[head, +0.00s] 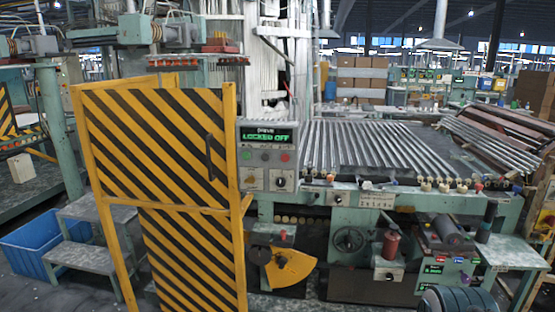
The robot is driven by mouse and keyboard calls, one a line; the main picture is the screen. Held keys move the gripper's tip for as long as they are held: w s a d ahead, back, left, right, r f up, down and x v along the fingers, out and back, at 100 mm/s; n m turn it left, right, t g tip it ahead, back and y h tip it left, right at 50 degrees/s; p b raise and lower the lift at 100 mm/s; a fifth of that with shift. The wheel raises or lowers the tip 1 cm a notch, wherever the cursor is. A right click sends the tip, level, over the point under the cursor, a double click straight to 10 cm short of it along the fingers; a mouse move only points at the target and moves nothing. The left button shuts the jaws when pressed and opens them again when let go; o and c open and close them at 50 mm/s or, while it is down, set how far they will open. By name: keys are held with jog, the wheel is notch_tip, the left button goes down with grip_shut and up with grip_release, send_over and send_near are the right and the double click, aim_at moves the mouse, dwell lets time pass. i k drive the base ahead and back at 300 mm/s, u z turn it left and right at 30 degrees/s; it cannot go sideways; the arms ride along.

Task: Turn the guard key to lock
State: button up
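The guard (165,150) is a yellow-framed gate with black and yellow stripes, at the left of the head view. It has a dark vertical handle (210,157) near its right edge. A grey control box (266,155) stands beside its right post. The box's display (266,136) reads "LOCKED OFF" in green. Below are small buttons, one of them red (285,156). Lower still, a dark round switch (280,182) sits on a pale plate; it may be the guard key, but its turn position is too small to tell. My gripper is not in view.
A yellow disc sector (290,268) sticks out below the box. A blue bin (38,245) and grey steps (80,262) stand at left.

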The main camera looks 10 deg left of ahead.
aim_at(251, 179)
jog(key=u, duration=0.15)
jog(key=k, duration=1.25)
jog(key=i, duration=0.4)
jog(key=u, duration=0.6)
jog(key=i, duration=1.35)
jog(key=u, duration=0.25)
